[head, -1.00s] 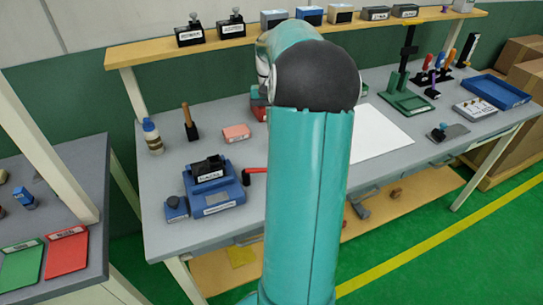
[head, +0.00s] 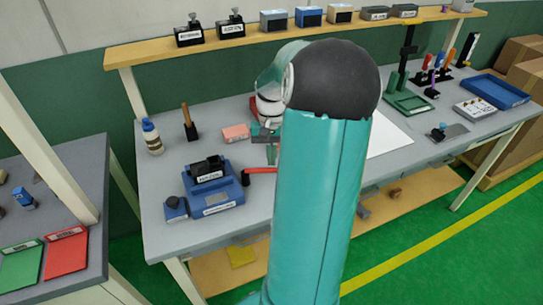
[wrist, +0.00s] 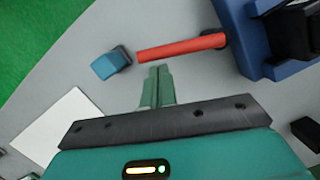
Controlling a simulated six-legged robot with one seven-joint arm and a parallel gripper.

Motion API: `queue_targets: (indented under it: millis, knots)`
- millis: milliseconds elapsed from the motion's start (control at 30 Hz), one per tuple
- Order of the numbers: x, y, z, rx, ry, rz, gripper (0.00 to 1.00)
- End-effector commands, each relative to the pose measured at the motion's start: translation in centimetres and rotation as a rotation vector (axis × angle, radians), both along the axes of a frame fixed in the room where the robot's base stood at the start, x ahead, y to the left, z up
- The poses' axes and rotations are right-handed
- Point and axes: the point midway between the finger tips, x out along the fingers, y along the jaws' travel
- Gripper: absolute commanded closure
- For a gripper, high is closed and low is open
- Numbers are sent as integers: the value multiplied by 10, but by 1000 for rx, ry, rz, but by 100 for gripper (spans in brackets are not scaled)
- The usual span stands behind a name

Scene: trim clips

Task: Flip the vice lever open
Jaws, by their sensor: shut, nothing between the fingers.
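The blue vice (head: 215,193) stands at the front left of the grey bench, with a black part and a white label on top. Its red lever (head: 261,170) sticks out to the right, roughly level, partly hidden by my arm. In the wrist view, the lever (wrist: 180,47) runs from the vice body (wrist: 248,40) at the right edge. My gripper (wrist: 157,72) is shut and empty, its green fingertips just below the lever in the picture. I cannot tell whether they touch it. In the head view my gripper (head: 272,154) shows small, just behind the lever.
A small blue block (wrist: 110,64) lies near the lever's free end. A white sheet (wrist: 64,128) lies flat on the bench. A pink block (head: 236,132), a wooden-handled tool (head: 189,122) and a bottle (head: 152,137) stand behind the vice.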

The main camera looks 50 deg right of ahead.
Motion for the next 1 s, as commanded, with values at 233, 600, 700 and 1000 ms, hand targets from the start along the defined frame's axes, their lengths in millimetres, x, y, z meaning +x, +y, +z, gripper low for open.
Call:
queue_targets:
  millis: [233, 600, 700, 1000]
  knots:
    - [-1, 1, 0, 0, 1, -16, 100]
    - [-5, 4, 0, 1, 1, -75, 100]
    - [-6, 5, 0, 0, 2, -93, 100]
    - [-15, 13, 0, 0, 2, -236, 100]
